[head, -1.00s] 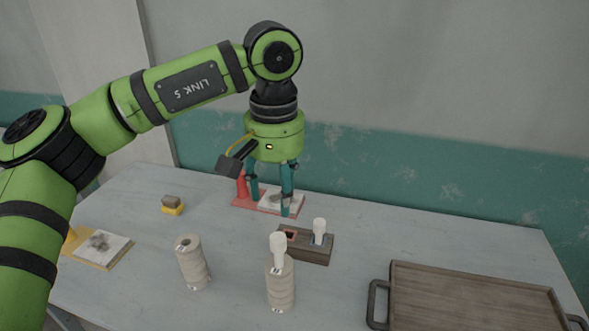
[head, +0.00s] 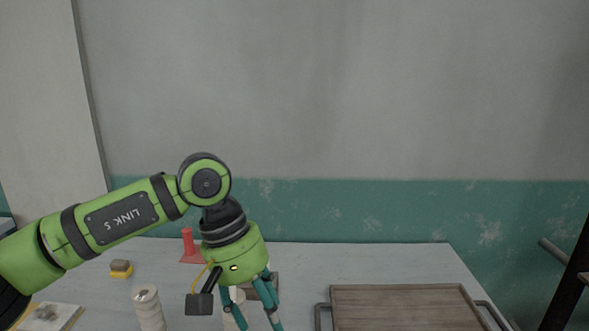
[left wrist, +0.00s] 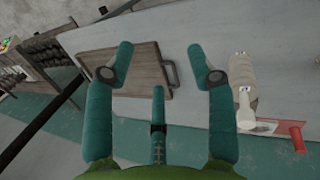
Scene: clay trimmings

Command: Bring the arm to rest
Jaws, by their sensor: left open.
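My left gripper (head: 254,318) hangs tilted at the lower middle of the head view, its teal fingers spread and nothing seen between them. It covers most of a dark wooden block (head: 271,278) and most of a pale ribbed stack behind it. In the left wrist view, the open fingers (left wrist: 158,52) are apart and empty. My right gripper is not in view.
A wooden tray (head: 400,308) with dark handles is at the table's right. A wall closes the back.

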